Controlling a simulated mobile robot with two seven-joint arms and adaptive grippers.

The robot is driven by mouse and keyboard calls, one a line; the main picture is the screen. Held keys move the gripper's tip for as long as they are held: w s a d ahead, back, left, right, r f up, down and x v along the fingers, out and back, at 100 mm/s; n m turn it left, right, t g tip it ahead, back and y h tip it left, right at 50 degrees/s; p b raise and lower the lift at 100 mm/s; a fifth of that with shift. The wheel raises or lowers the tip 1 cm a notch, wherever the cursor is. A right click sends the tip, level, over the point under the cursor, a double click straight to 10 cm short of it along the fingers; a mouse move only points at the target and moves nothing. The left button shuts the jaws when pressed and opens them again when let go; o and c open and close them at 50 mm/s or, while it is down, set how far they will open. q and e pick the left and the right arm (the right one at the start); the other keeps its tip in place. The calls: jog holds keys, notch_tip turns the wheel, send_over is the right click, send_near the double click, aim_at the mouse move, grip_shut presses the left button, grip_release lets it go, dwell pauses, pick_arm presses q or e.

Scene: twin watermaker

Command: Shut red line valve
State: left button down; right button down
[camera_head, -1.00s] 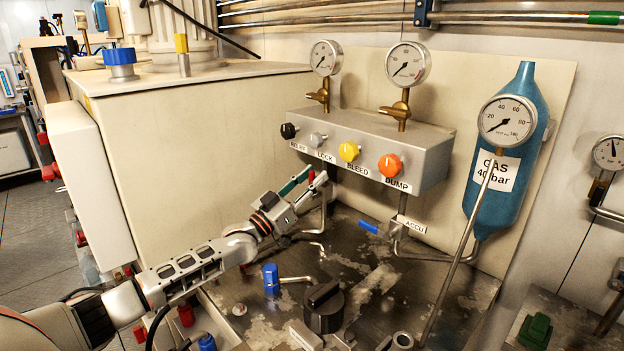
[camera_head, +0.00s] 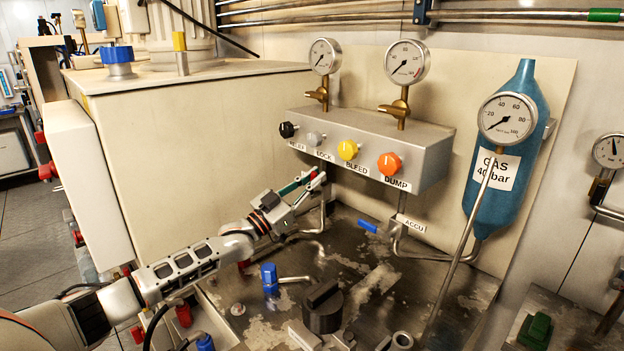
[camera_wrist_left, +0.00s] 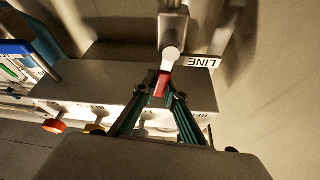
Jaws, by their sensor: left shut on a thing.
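The red handle (camera_wrist_left: 161,84) of the line valve shows in the left wrist view, at the end of a pale metal stem (camera_wrist_left: 170,52). A white LINE label (camera_wrist_left: 200,61) is beside it. My left gripper (camera_wrist_left: 160,89) is shut on the red handle, its two green fingers closing from both sides. In the head view, my left gripper (camera_head: 311,180) is below the left part of the grey valve block; its fingers hide most of the handle. My right gripper is not in view.
The grey block (camera_head: 425,163) carries black, grey, yellow and orange knobs just above my gripper. A beige cabinet (camera_head: 200,140) stands left of it. The worn dark bench top (camera_head: 380,265) below holds a blue-capped fitting (camera_head: 270,280) and a black knob (camera_head: 323,305).

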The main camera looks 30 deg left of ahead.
pick_arm(q)
jog(key=d+f+m+g+h+p, duration=0.1)
jog(key=d+f+m+g, duration=0.1)
jog(key=m, duration=0.7)
jog(key=s+d+f+m+g+h+p, duration=0.1)
jog(key=m+g, duration=0.4)
jog(key=m, duration=0.5)
jog(key=shift+s+d+f+h, duration=0.35)
jog(key=shift+d+f, duration=0.35)
jog(key=shift+f, duration=0.6)
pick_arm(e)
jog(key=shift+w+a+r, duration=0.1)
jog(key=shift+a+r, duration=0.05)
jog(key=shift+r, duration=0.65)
pick_arm(q)
jog(key=shift+w, duration=0.1)
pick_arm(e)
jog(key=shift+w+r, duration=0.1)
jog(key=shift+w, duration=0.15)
pick_arm(q)
jog(key=c, duration=2)
grip_release()
jog(key=shift+c, duration=0.2)
jog(key=v, duration=1.2)
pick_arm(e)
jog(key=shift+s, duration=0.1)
